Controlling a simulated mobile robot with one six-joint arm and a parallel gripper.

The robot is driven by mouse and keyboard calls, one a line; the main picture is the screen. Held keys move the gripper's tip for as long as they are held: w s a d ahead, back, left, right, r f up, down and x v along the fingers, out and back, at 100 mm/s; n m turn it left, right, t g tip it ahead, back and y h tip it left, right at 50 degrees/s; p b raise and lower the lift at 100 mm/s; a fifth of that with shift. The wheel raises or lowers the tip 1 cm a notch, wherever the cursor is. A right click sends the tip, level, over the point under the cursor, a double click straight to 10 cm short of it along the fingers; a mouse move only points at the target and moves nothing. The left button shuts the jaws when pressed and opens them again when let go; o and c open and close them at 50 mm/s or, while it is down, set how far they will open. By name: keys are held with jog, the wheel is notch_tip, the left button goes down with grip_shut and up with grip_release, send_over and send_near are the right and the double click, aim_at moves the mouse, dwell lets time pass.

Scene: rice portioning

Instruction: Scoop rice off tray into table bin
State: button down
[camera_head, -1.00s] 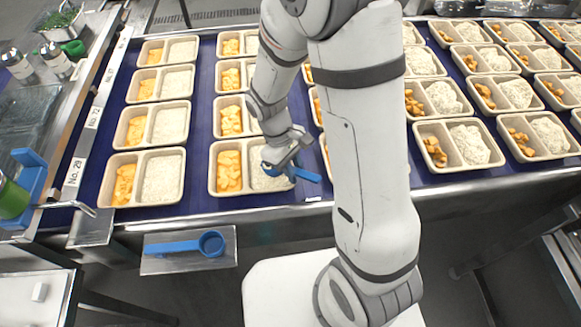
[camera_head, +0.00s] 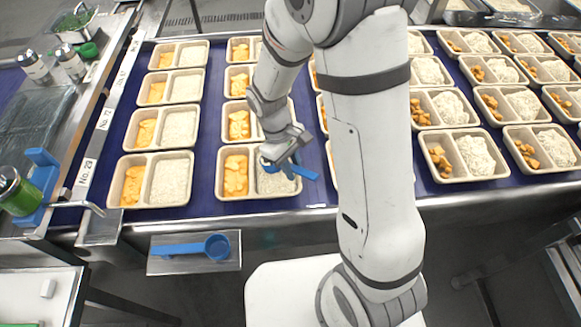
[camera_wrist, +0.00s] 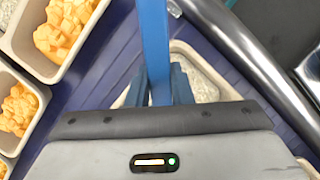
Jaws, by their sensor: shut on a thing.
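My gripper (camera_head: 284,160) is shut on a blue scoop (camera_head: 305,172), low over the rice side of a two-part tray (camera_head: 222,190) near the belt's front edge. The scoop's blue handle (camera_wrist: 153,40) shows in the wrist view between the jaws (camera_wrist: 160,85). The scoop's bowl is mostly hidden, so I cannot tell whether it holds rice or touches it. White rice (camera_head: 275,183) fills the right side of this tray, and orange cubes (camera_head: 236,176) fill the left side.
Rows of similar trays (camera_head: 157,204) cover the blue belt (camera_head: 205,160). A second blue scoop (camera_head: 190,248) lies on a small metal shelf (camera_head: 160,265) in front of the belt. My arm hides the middle trays.

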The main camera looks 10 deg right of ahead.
jog(key=shift+r+p, duration=2.15)
jog(key=shift+r, duration=1.15)
jog(key=shift+f, duration=0.1)
jog(key=shift+f, duration=0.1)
